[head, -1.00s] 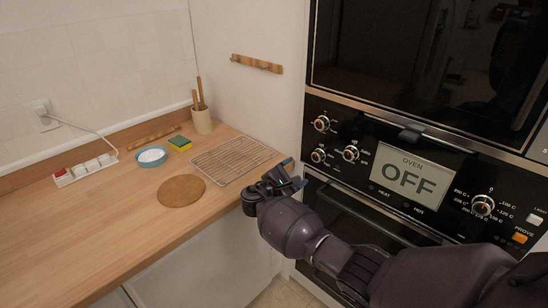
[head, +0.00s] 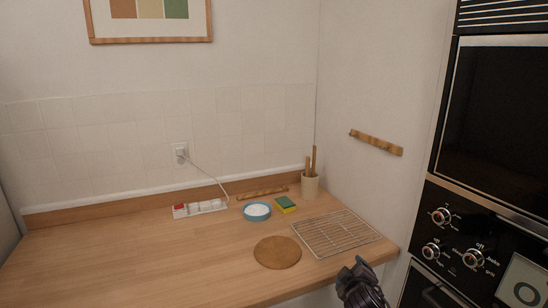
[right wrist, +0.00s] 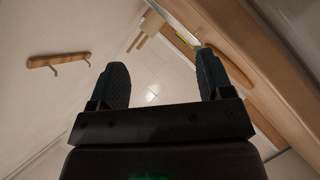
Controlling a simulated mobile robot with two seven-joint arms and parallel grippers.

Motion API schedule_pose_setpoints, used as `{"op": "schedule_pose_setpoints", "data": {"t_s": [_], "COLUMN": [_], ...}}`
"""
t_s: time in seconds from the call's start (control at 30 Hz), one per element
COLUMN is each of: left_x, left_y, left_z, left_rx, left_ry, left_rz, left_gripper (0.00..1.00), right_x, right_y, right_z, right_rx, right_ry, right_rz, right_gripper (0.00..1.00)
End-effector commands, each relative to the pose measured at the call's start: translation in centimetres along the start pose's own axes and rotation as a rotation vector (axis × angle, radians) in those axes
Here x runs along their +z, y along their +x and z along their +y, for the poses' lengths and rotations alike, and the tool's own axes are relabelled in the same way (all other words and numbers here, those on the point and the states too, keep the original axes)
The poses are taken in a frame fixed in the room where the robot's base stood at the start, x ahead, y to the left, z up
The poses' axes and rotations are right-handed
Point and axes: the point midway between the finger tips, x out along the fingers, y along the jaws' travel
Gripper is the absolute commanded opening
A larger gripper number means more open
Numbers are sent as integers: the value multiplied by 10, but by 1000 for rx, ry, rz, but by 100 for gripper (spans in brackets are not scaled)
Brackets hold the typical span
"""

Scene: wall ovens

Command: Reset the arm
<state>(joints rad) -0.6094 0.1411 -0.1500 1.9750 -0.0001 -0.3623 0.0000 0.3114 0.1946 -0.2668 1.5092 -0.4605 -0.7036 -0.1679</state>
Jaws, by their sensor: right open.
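My right gripper (head: 358,268) is at the lower right of the head view, by the front edge of the wooden counter (head: 130,262). In the right wrist view its two dark fingers (right wrist: 163,85) stand wide apart with nothing between them. Part of my right arm is cut off by the bottom of the head view. My left gripper is in neither view.
The wall ovens (head: 470,240) stand close on the right. A wire rack (head: 335,233), round wooden board (head: 277,252), blue bowl (head: 257,211), sponge (head: 285,204), utensil pot (head: 310,186) and power strip (head: 200,208) lie on the counter. Its left part is clear.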

Motion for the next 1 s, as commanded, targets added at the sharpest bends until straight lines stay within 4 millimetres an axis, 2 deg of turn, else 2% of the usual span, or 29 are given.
{"op": "schedule_pose_setpoints", "data": {"t_s": [0.1,0.27,0.43,0.57,0.8,0.9,1.0], "left_x": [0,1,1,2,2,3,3], "left_y": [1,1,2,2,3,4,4], "left_z": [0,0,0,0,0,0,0], "left_rx": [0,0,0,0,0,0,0], "left_ry": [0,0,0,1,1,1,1], "left_rz": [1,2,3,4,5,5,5], "left_gripper": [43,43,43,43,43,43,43], "right_x": [17,44,82,117,194,218,231], "right_y": [-35,-81,-132,-170,-235,-255,-268], "right_z": [-22,-41,-56,-69,-108,-125,-134], "right_rx": [-63,-117,-145,-156,-174,-186,-194], "right_ry": [216,459,647,735,790,794,796], "right_rz": [96,173,191,154,-13,-76,-112], "right_gripper": [73,73,73,73,73,73,73]}}
